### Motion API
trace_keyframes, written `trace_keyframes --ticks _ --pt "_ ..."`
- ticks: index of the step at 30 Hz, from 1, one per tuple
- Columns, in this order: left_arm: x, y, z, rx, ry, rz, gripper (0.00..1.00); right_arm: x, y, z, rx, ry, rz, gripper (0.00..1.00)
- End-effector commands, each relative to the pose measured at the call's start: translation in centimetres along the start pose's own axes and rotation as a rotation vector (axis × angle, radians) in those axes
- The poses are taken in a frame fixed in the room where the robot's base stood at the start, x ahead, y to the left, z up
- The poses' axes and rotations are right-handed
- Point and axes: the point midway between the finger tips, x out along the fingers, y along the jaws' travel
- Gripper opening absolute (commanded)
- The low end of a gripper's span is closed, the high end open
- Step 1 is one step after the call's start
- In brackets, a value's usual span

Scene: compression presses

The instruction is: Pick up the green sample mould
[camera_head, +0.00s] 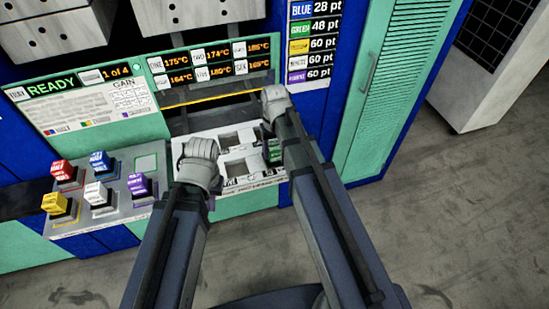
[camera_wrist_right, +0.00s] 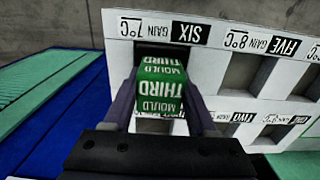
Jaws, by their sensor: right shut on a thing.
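The green sample mould (camera_wrist_right: 162,95) is a block lettered "MOULD THIRD". In the right wrist view it sits between the two fingers of my right gripper (camera_wrist_right: 160,100), which is shut on it. Behind it is the white press plate, by the opening labelled SIX; I cannot tell whether the mould is partly in an opening. In the head view the mould (camera_head: 273,151) shows partly beside my right gripper (camera_head: 269,133), at the plate's right end. My left gripper (camera_head: 200,172) is over the plate's left end; its fingertips are hidden.
The white press plate (camera_head: 232,182) has several square openings. On the stand (camera_head: 118,210) to the left are red (camera_head: 63,171), blue (camera_head: 100,162), yellow (camera_head: 54,203), white (camera_head: 97,193) and purple (camera_head: 139,185) moulds. A pale green pad (camera_head: 146,163) there is bare. A display above reads READY.

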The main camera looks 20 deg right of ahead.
Motion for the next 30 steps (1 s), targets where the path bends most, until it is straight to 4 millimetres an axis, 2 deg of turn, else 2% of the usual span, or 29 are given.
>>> trace_keyframes --ticks 1,9,30 --pt "0.00 0.00 0.00 0.000 0.000 0.000 0.00 0.00 0.00 0.01 0.000 0.000 0.000 0.29" --pt "0.01 0.00 0.00 0.000 0.000 0.000 0.00 0.01 0.00 0.01 0.000 0.000 0.000 0.00" --pt "-0.21 -0.02 0.01 0.000 0.000 0.000 0.00 -0.21 0.00 0.01 0.000 0.000 0.000 0.00"
